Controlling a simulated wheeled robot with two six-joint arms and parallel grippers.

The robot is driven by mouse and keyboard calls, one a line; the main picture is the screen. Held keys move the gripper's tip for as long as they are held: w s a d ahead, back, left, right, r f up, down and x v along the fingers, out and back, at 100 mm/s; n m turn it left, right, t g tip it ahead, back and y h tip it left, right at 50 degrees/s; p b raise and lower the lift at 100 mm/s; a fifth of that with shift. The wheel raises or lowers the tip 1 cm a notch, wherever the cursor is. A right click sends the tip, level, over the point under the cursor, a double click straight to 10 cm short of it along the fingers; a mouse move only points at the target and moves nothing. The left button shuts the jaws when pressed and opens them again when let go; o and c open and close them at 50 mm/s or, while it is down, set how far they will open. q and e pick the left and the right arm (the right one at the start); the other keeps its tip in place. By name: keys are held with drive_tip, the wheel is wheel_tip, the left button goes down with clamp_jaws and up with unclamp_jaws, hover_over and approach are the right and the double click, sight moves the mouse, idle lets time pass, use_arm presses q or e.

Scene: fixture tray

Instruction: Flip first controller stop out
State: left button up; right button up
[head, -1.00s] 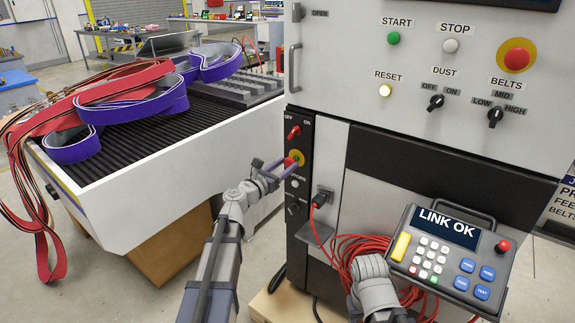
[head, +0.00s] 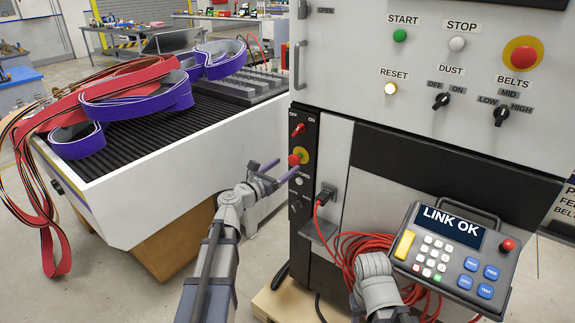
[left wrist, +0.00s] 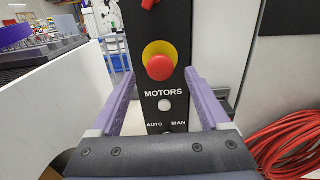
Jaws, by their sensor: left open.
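The controller stop is a red mushroom button (head: 293,160) on a yellow disc, on the narrow black panel at the machine's left edge. In the left wrist view the red button (left wrist: 160,68) stands above the MOTORS label. My left gripper (head: 287,168) is open and empty, just in front of and slightly below the button. In the left wrist view its two purple fingers (left wrist: 158,76) lie on either side of the button, with gaps on both sides. My right arm reaches up beside the pendant (head: 411,274), which reads LINK OK; its fingers are hidden.
A red OFF/ON switch (head: 297,130) sits above the stop; a white button (left wrist: 166,104) and an AUTO/MAN selector lie below. A red cable (head: 355,246) is coiled to the right. A white conveyor (head: 150,190) with belts stands at left.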

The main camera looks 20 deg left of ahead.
use_arm(q)
drive_tip(key=v, duration=0.5)
